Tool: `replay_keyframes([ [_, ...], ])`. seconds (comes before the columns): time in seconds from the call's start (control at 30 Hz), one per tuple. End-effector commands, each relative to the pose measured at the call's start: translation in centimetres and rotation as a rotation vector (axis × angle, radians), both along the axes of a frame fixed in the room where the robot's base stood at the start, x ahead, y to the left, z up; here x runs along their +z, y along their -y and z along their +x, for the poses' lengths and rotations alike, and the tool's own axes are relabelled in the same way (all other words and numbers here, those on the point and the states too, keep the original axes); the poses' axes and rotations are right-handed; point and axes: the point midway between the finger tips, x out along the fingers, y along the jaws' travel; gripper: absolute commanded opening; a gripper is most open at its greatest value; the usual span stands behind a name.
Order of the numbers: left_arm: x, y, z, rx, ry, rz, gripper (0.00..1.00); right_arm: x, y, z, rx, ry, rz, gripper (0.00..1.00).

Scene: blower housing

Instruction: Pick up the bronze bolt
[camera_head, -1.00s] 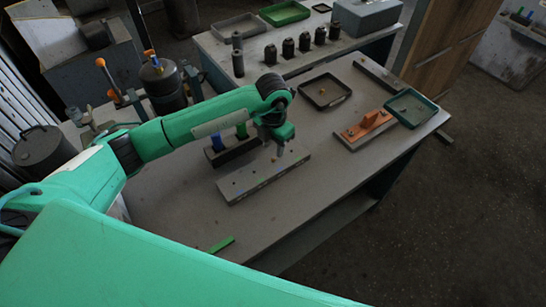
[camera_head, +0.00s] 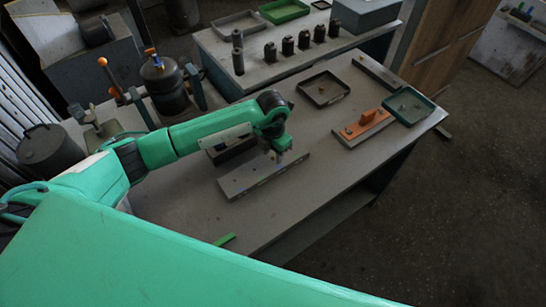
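A small bronze-coloured piece (camera_head: 321,89) lies in the dark tray (camera_head: 341,99) at the back of the table, and another (camera_head: 403,107) lies in the green tray (camera_head: 425,117) at the right. They are too small to tell which is a bolt. My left gripper (camera_head: 279,157) points down at the far right part of a long grey block (camera_head: 240,184). I cannot see whether its fingers are open or shut, or whether they hold anything. A bronze bolt at the block cannot be made out. My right gripper is not in view.
An orange part (camera_head: 367,122) on a plate stands right of the block. A dark rack (camera_head: 232,150) is partly behind my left arm. A green strip (camera_head: 224,240) lies near the front edge. Several dark cylinders stand on the back table.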

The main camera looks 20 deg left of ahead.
Motion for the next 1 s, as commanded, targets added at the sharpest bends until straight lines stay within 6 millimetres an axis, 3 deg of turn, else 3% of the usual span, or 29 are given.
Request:
replay_keyframes([
  [0.57,-0.32,-0.01,0.00,0.000,0.000,0.000,0.38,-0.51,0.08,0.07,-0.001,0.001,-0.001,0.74],
  [0.6,-0.32,-0.01,0.00,0.000,0.000,0.000,0.36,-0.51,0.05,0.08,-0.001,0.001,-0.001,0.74],
  [0.8,-0.33,-0.01,0.00,0.000,0.000,0.000,0.01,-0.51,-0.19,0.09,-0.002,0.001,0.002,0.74],
  [1.0,-0.33,-0.01,0.00,0.000,0.000,0.000,0.01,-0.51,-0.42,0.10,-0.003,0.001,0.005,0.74],
])
